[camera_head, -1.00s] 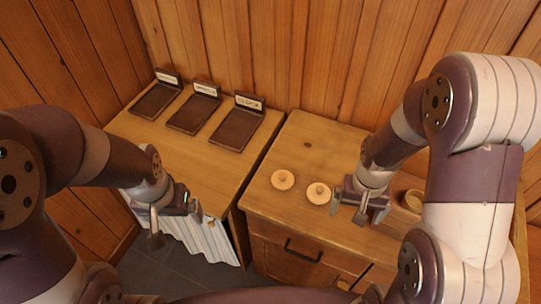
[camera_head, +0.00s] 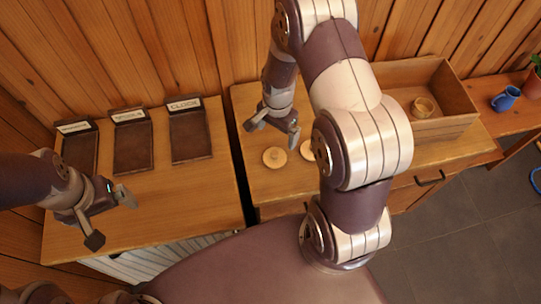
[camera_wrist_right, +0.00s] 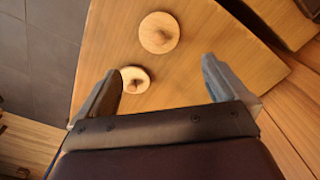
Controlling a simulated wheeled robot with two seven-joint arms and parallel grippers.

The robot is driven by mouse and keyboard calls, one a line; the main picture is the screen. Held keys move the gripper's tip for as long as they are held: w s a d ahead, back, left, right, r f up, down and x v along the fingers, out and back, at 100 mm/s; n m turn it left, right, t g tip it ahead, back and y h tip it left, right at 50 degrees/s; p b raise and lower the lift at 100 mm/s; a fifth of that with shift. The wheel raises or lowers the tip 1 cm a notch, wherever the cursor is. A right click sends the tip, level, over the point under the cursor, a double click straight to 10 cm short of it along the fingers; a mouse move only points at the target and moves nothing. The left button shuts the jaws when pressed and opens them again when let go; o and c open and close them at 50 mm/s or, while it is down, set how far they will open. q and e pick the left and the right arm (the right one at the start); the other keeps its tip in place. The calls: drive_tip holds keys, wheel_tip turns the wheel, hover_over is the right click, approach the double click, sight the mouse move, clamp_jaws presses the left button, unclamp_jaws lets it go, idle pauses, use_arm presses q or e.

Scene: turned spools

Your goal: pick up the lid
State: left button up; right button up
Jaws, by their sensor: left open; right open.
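Two round pale wooden lids with small knobs lie on the wooden cabinet top. One lid (camera_head: 274,157) is in plain view; the other lid (camera_head: 307,150) is partly hidden behind my right arm. In the right wrist view one lid (camera_wrist_right: 160,33) lies ahead of the jaws and the other lid (camera_wrist_right: 135,80) beside the left finger, which slightly overlaps its edge. My right gripper (camera_head: 272,132) is open and empty, above the cabinet near the lids; it also shows in the right wrist view (camera_wrist_right: 160,68). My left gripper (camera_head: 111,218) is open and empty over the left table.
Three dark labelled trays (camera_head: 191,137) stand at the back of the left table (camera_head: 190,200). A wooden box (camera_head: 440,127) holding a round wooden piece (camera_head: 423,106) is at right. A blue mug (camera_head: 506,98) stands beyond. A narrow gap separates table and cabinet.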

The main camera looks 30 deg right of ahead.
sight(275, 153)
drive_tip(key=f, duration=0.3)
drive_tip(key=f+p, duration=0.1)
drive_tip(key=f, duration=0.2)
drive_tip(key=shift+w+a, duration=0.1)
drive_tip(key=shift+a, duration=0.1)
drive_tip(key=f, duration=0.1)
drive_tip(key=f+p, duration=0.1)
drive_tip(key=f, duration=0.2)
drive_tip(key=shift+s+f, duration=0.2)
drive_tip(key=shift+s, duration=0.15)
drive_tip(key=shift+w+f, duration=0.1)
drive_tip(key=shift+f, duration=0.35)
drive_tip(key=c, duration=1)
